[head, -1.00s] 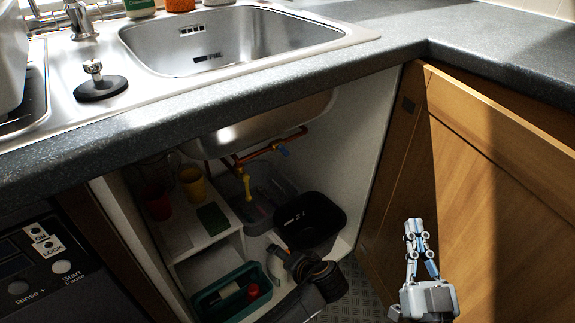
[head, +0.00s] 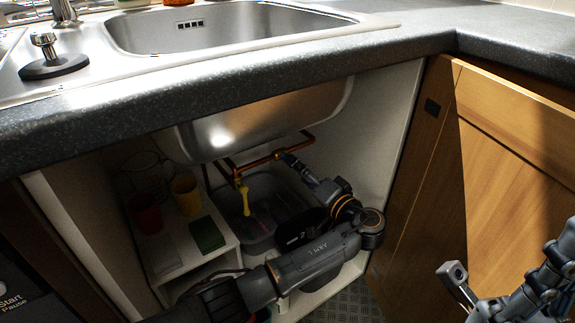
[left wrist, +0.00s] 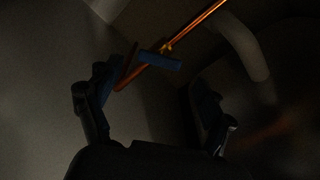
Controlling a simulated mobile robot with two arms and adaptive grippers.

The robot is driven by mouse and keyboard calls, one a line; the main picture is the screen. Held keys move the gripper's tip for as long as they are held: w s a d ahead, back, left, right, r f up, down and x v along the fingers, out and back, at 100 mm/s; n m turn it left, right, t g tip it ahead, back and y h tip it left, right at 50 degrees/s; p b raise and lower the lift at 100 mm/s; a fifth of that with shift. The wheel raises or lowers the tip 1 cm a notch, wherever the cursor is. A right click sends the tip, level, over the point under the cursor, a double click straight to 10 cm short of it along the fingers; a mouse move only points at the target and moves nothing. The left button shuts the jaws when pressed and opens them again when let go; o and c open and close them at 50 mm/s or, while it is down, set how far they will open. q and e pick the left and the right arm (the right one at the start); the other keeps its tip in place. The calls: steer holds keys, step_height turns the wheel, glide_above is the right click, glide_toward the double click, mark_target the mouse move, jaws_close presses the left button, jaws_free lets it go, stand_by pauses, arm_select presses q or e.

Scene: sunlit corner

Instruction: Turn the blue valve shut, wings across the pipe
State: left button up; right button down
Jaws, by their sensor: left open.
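The blue valve (left wrist: 158,60) is a flat blue handle on a thin copper pipe (left wrist: 198,24) in the left wrist view. The handle slants at a clear angle to the pipe in that view; its exact turn is hard to judge. My left gripper (head: 287,157) reaches under the sink to the pipe and hides the valve in the head view. In the left wrist view its open fingers (left wrist: 155,100) stand apart, with the valve ahead of the gap and no clear contact. My right gripper (head: 550,262) is partly cut off at the lower right; its fingertips are unclear.
A yellow valve (head: 243,195) hangs left on the pipework. The steel sink bowl (head: 265,115) is close above. A shelf unit (head: 215,255) with a red cup (head: 146,218) and yellow cup (head: 186,195) stands left. A clear bin (head: 262,235) sits below. A wooden door (head: 500,170) stands right.

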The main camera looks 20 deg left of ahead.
mark_target(285, 158)
arm_select(q)
steer(key=b+x, duration=0.1)
steer(key=x, duration=0.5)
steer(key=c, duration=1.2)
